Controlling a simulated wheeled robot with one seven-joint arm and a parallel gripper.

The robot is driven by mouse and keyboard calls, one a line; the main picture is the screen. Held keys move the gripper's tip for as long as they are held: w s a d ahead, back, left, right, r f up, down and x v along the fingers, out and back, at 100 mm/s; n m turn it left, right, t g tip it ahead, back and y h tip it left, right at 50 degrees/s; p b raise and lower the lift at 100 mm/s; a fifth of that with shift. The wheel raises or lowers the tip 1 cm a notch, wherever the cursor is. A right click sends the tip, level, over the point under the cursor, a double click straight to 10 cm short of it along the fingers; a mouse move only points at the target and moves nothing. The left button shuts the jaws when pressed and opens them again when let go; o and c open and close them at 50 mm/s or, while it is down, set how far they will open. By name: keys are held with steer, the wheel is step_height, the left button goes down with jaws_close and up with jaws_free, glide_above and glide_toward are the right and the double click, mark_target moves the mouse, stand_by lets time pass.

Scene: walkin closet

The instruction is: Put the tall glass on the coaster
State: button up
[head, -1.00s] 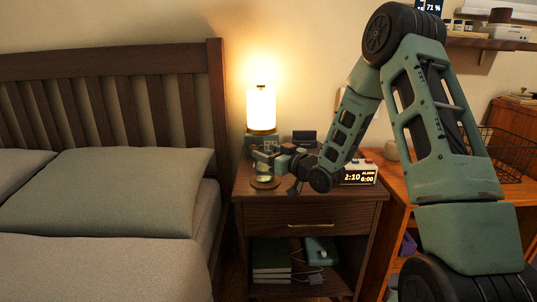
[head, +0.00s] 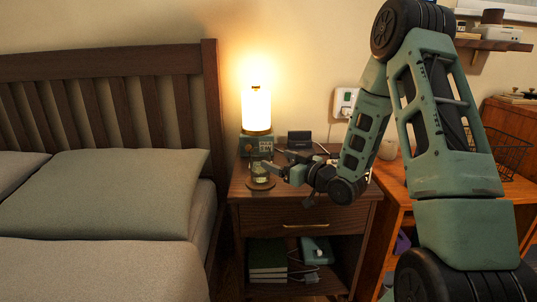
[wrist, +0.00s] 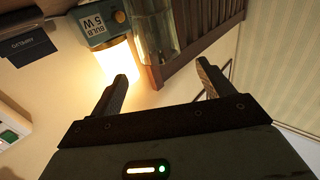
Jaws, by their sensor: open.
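The tall glass (head: 260,171) is clear and stands upright on the nightstand, in front of the lamp. A round brown coaster (head: 260,185) shows at its foot, and the glass appears to stand on it. In the wrist view the glass (wrist: 154,32) shows at the top, beyond the fingertips, with its far end cut off by the frame. My gripper (head: 281,171) is open and empty, just to the right of the glass. In the wrist view both fingers of my gripper (wrist: 163,75) are spread, with nothing between them.
The lit lamp (head: 256,108) stands on a blue-green bulb box (head: 255,144) behind the glass. A dark gateway box (head: 300,139) sits at the nightstand's back. The nightstand (head: 250,212) has an open shelf below. The bed (head: 110,190) is to the left.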

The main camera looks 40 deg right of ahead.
steer(key=s+d, duration=0.1)
steer(key=s, duration=0.4)
steer(key=s+a+f+n+g, duration=0.15)
steer(key=a+g, duration=0.35)
steer(key=a, duration=0.6)
steer(key=s+a+f+n+g, duration=0.15)
steer(key=a+g, duration=0.25)
steer(key=a, duration=0.6)
steer(key=s+a+r+n+g+h, duration=0.1)
steer(key=s+a+g, duration=0.3)
steer(key=s, duration=0.8)
steer(key=s+a+r+n+g+h, duration=0.1)
steer(key=s+a+g, duration=0.3)
steer(key=s+a, duration=0.3)
steer(key=s, duration=0.5)
steer(key=shift+r+g+h, duration=0.3)
steer(key=shift+r+h, duration=0.1)
